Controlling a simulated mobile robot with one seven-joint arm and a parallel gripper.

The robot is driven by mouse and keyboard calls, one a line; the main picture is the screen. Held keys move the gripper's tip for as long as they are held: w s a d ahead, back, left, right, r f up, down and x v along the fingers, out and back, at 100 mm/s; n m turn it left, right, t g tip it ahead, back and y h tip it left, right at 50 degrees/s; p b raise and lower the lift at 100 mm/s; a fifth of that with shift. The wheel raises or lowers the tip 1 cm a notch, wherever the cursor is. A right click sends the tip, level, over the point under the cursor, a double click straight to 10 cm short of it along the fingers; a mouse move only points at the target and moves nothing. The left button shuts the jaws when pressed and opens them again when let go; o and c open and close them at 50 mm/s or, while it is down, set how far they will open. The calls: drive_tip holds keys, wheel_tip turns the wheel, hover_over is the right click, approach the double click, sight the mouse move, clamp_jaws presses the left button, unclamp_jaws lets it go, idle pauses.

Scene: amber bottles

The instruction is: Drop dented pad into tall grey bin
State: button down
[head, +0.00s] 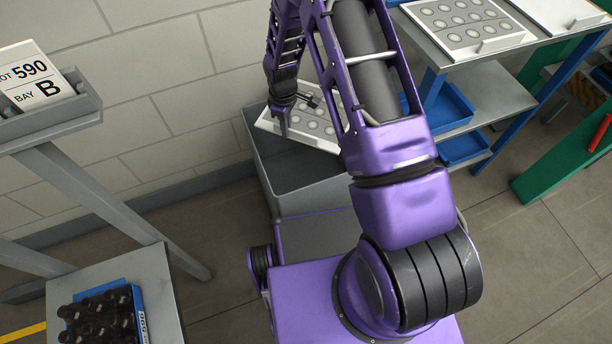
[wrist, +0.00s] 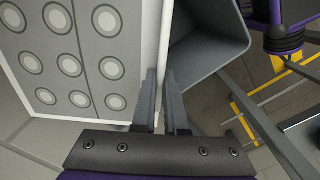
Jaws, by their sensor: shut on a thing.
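My gripper (head: 284,118) is shut on the edge of a white-rimmed pad (head: 318,128) with rows of round grey spots. The wrist view shows my two fingers (wrist: 163,105) closed on the rim of the pad (wrist: 82,58). In the head view the pad is tilted over the far part of the tall grey bin (head: 268,160), and my arm hides its right part. The bin (wrist: 206,45) shows right beside the pad's edge in the wrist view. I cannot tell whether the pad touches the bin wall, and no dent is clear.
A similar spotted pad (head: 466,24) lies on the upper shelf at right, next to a plain white panel (head: 560,8). Blue trays (head: 447,108) sit on the lower shelves. A crate of dark bottles (head: 104,318) stands at lower left. A block wall (head: 150,90) runs behind the bin.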

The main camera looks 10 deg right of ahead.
drive_tip(key=shift+f, duration=0.75)
drive_tip(key=c, duration=0.9)
unclamp_jaws()
drive_tip(key=shift+r, duration=0.1)
wheel_tip(320, 180, up, 17)
drive_tip(key=shift+r+p, duration=0.15)
drive_tip(key=shift+p, duration=0.65)
